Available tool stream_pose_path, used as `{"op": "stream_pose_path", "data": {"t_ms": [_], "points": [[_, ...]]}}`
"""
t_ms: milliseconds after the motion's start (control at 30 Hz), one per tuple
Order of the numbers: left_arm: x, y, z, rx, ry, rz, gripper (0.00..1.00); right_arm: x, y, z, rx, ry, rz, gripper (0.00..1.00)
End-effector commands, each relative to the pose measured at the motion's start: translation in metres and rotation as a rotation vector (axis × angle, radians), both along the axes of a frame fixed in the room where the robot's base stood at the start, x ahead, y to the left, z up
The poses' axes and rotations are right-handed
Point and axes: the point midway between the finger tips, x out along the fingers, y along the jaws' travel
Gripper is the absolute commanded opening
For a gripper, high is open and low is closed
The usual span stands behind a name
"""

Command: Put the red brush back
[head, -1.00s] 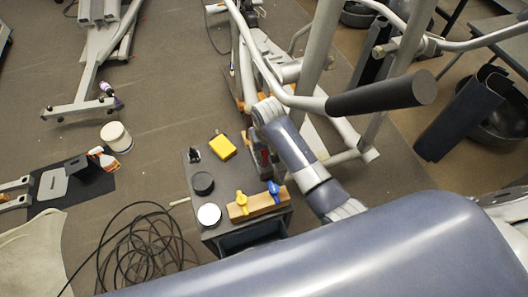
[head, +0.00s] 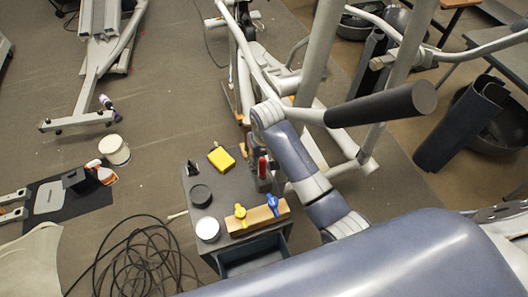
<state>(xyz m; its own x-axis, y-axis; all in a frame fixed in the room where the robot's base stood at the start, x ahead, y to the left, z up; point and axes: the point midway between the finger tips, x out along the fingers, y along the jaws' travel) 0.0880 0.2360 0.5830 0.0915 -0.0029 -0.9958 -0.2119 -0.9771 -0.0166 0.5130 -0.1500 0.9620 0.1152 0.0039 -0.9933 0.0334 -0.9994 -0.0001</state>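The red brush (head: 262,166) shows as a small upright red handle at the far right corner of the small grey cart (head: 231,183). Below it is a dark grey part (head: 263,184), perhaps a holder; the brush's lower end is hidden. My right arm comes in from the lower right and bends at a round joint just above the brush in the picture. My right gripper (head: 250,142) is close by the brush, small, dark and mostly hidden by the arm, so I cannot make out its fingers. My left gripper is not in view.
The cart top also holds a yellow box (head: 221,158), a black disc (head: 200,195), a white-topped round container (head: 207,229) and a wooden block (head: 245,220) with yellow and blue knobs. An elliptical machine (head: 308,75) stands close behind. Coiled black cable (head: 140,262) lies at left.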

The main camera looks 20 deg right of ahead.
Motion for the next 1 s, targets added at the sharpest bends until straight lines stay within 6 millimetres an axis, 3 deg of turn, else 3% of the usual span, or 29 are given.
{"op": "stream_pose_path", "data": {"t_ms": [267,400,1000], "points": [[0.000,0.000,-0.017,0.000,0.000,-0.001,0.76,-0.005,0.000,0.057,0.001,-0.006,0.000,0.39],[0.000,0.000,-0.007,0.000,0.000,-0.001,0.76,-0.008,0.000,0.078,0.000,-0.002,0.000,0.39],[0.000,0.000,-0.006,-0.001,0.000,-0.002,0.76,-0.010,0.000,0.084,0.000,-0.001,0.000,0.39]]}}
